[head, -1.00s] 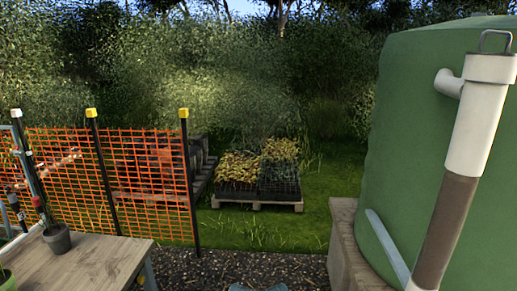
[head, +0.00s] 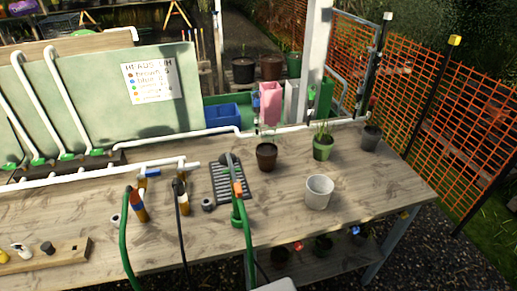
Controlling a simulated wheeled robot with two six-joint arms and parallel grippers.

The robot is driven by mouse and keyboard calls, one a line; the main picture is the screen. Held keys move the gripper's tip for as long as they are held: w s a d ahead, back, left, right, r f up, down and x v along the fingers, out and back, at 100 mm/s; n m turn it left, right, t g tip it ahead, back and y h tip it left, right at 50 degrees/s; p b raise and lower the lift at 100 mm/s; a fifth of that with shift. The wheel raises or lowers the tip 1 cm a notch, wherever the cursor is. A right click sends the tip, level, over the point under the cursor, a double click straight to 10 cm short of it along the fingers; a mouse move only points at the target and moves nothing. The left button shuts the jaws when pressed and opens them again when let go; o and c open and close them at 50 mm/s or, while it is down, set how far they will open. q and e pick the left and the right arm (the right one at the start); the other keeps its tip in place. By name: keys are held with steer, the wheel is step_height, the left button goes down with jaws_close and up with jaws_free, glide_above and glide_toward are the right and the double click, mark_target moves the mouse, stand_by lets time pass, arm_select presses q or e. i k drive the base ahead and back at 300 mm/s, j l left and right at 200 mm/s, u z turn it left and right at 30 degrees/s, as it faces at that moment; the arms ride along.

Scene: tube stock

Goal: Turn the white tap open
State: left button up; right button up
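A small white fitting (head: 20,250), which may be the white tap, sits on a wooden block (head: 70,253) at the lower left of the workbench. A yellow fitting (head: 4,257) and a dark one (head: 48,248) sit on the same block. The white fitting is too small to tell whether it is open or shut. White pipes (head: 70,177) with green fittings (head: 68,155) run along the back of the bench. Neither of my grippers is in view.
The wooden bench (head: 270,220) carries a white pot (head: 319,192), a brown pot (head: 266,157), a black drain grid (head: 228,180) and a green hose (head: 124,245). A green board (head: 110,95) stands behind. Orange mesh fence (head: 450,110) is at the right. The bench front is mostly clear.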

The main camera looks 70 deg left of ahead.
mark_target(190, 166)
steer(key=k+l+u, duration=0.1)
steer(key=u, duration=2.7)
steer(key=i+l+u, duration=0.2)
steer(key=k+j, duration=0.05)
steer(key=k, duration=0.05)
